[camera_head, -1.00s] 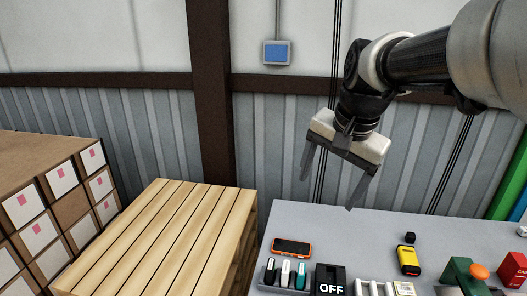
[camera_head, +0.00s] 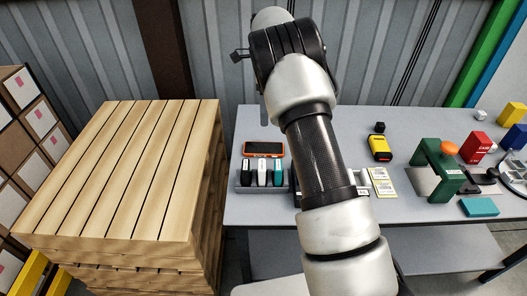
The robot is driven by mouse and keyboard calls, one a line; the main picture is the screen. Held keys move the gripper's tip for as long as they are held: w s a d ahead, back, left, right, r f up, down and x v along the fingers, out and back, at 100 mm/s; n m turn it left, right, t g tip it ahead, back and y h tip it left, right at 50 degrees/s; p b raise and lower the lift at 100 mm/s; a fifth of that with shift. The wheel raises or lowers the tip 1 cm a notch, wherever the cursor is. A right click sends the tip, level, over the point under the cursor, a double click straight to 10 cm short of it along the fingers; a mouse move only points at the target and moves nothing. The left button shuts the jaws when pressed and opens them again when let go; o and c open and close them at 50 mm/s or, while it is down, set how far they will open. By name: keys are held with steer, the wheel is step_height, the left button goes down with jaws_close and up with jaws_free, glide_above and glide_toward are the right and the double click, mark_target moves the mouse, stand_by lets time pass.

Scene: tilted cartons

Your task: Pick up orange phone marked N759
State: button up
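An orange-rimmed phone (camera_head: 263,149) with a dark screen lies flat on the grey table, near its left end. No marking on it can be read from here. It lies just behind a grey holder (camera_head: 256,189) with dark, white and teal upright items in it. My arm reaches up across the middle of the picture, to the right of the phone. My gripper is hidden behind my wrist, so its fingers do not show. Nothing of mine touches the phone in view.
A stack of wooden pallets (camera_head: 125,165) stands left of the table (camera_head: 340,122). A yellow device (camera_head: 379,148), a small black cube (camera_head: 379,127), a green press (camera_head: 436,168) with an orange knob and a red box (camera_head: 475,148) stand to the right. The table behind the phone is clear.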

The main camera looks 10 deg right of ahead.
steer(key=b, duration=0.1)
glide_above(263, 148)
steer(key=f, duration=1.1)
steer(key=shift+s+d, duration=0.25)
steer(key=shift+s, duration=0.05)
steer(key=f, duration=0.3)
steer(key=f+b, duration=0.1)
steer(key=f, duration=0.1)
steer(key=shift+w+a+f, duration=0.3)
steer(key=shift+w, duration=0.05)
steer(key=shift+r, duration=0.1)
steer(key=c, duration=1.3)
